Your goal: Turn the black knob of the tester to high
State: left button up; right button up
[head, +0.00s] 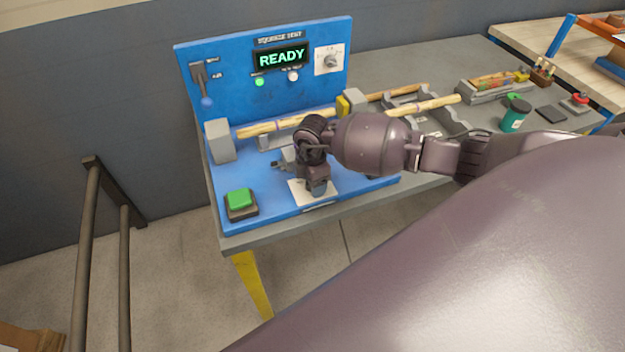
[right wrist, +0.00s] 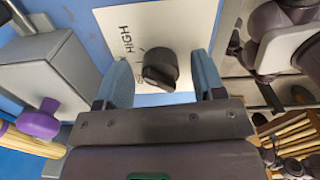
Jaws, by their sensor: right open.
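The tester (head: 263,90) is a blue panel and base on a grey bench, its display reading READY. Its black knob (right wrist: 159,68) sits on a white plate (right wrist: 190,22) marked HIGH, seen in the right wrist view. My right gripper (right wrist: 163,80) is open, with one blue-grey finger on each side of the knob; I cannot tell whether they touch it. I cannot tell where the knob's pointer is. In the head view my right gripper (head: 314,186) is over the white plate at the base's front and hides the knob. My left gripper is not in view.
A green button (head: 239,199) is at the base's front left. A lever (head: 206,92) and a grey dial (head: 331,61) are on the upright panel. Turned wood pieces (head: 290,124) lie behind my gripper. A teal jar (head: 515,115) stands on the bench at right.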

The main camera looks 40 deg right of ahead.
jog(key=shift+r, duration=0.1)
notch_tip(320, 180, up, 11)
jog(key=shift+f, duration=0.2)
dwell(0.5)
